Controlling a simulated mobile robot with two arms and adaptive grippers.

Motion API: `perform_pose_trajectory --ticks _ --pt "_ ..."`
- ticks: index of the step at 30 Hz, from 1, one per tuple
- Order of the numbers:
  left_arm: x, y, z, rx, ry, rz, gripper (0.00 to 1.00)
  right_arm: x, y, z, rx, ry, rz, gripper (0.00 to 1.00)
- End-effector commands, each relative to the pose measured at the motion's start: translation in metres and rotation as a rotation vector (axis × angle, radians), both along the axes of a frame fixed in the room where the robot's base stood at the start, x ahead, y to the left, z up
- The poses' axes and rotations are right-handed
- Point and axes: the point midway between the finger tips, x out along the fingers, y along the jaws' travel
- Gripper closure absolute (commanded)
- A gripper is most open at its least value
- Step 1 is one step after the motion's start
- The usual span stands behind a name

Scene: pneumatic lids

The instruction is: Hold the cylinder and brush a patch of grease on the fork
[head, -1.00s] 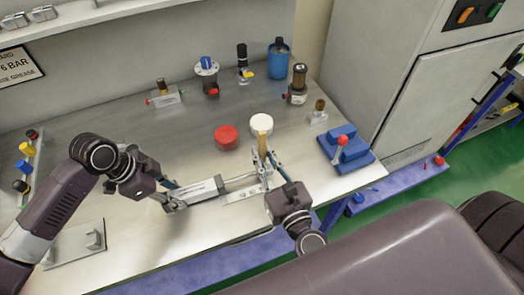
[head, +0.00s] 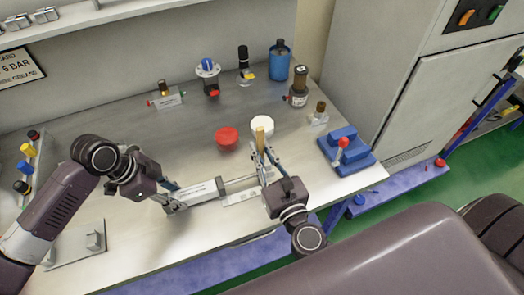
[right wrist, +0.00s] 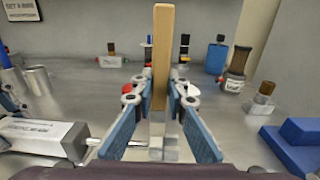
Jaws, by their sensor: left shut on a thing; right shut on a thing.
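The cylinder (head: 192,196) is a pale rectangular body lying low over the bench, with a thin rod pointing right. My left gripper (head: 172,197) is shut on its left end. The cylinder also shows at the left of the right wrist view (right wrist: 45,138). My right gripper (head: 263,165) is shut on the brush (right wrist: 163,55), which has a wooden handle standing upright between the fingers. The brush's lower end is at the rod's right end. The fork there is mostly hidden by the fingers, so I cannot tell whether the bristles touch it.
A red-lidded pot (head: 227,136) and a white-lidded pot (head: 262,123) stand behind my right gripper. A blue block with a red-knobbed lever (head: 342,146) is to the right. Several fittings and a blue bottle (head: 279,60) line the back. A plate (head: 75,248) lies front left.

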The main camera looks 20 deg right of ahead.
Motion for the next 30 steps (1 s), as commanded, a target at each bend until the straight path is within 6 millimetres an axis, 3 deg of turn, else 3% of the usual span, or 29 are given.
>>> perform_pose_trajectory --ticks 23,30 --pt "-0.004 0.001 -0.004 0.006 0.010 -0.003 0.93 -0.021 0.001 -0.001 0.001 0.007 0.001 1.00" --pt "-0.003 0.001 -0.004 0.006 0.010 -0.003 0.93 -0.018 0.000 0.001 0.000 0.004 0.000 1.00"
